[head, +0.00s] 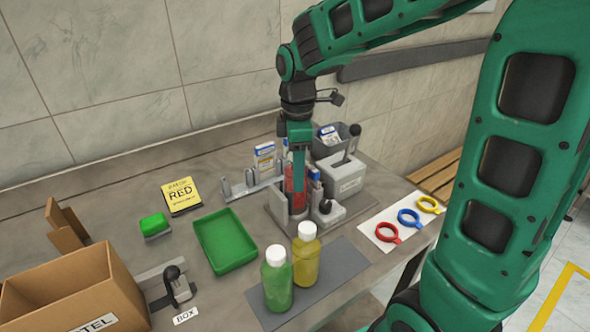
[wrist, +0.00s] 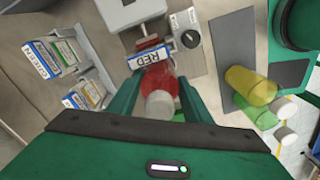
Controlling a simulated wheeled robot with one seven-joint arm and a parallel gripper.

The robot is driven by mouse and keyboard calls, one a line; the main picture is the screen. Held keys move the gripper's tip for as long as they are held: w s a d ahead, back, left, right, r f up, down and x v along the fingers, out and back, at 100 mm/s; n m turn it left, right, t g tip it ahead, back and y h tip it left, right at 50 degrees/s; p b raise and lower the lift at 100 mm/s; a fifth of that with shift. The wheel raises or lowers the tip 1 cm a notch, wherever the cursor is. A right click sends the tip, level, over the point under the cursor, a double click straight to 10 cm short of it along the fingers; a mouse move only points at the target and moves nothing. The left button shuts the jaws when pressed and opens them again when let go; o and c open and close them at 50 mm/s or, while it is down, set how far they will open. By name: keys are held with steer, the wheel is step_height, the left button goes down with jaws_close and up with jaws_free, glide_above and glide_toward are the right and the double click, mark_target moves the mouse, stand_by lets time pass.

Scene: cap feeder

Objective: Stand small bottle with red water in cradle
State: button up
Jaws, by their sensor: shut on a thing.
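The small bottle with red water (head: 296,186) is between the fingers of my gripper (head: 298,172), which is shut on it. In the wrist view the red bottle (wrist: 162,80) has its white cap towards the camera, between the green fingers of my gripper (wrist: 160,92). It appears upright at the grey feeder station (head: 278,208), by its upright grey plate. The cradle is mostly hidden by the bottle and fingers. I cannot tell whether the bottle touches it. A label reading RED (wrist: 150,57) shows just beyond the bottle.
A green bottle (head: 277,282) and a yellow bottle (head: 305,260) stand on a dark mat (head: 344,262) in front. A knob (wrist: 190,39) is beside the held bottle. A green tray (head: 225,240) and cardboard box (head: 75,290) are left; coloured rings (head: 409,217) lie right.

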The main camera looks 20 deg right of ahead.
steer(key=shift+f, duration=0.1)
steer(key=o, duration=1.3)
steer(key=c, duration=0.3)
steer(key=shift+r, duration=0.2)
steer(key=shift+r, duration=5.3)
